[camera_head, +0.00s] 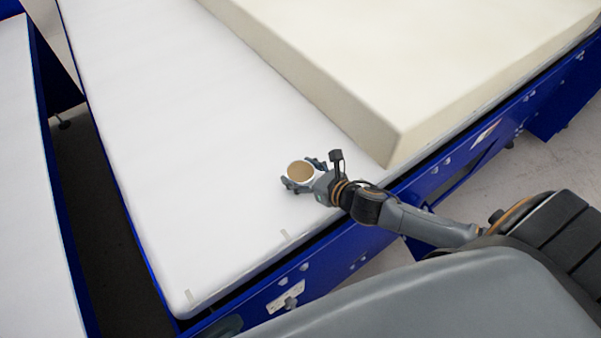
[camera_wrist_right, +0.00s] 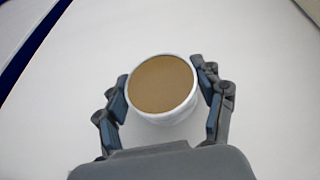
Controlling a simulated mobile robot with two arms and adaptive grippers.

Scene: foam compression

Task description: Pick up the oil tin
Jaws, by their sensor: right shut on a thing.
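The oil tin (camera_head: 300,171) is a small white round container with a flat tan-brown top. It is at the white table surface, near the table's front edge. My right gripper (camera_head: 304,174) is around it, with its fingers on either side. In the right wrist view the tin (camera_wrist_right: 161,85) sits between the two fingers of my right gripper (camera_wrist_right: 165,92), which is shut on it. The tin looks upright. I cannot tell whether its base touches the table. My left gripper is not in view.
A large cream foam block (camera_head: 400,70) lies on the white table (camera_head: 180,150) behind and right of my right gripper. The table has a blue frame (camera_head: 340,248) along its front edge. Another white surface (camera_head: 20,180) stands at the left across a dark gap. The table left of the tin is clear.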

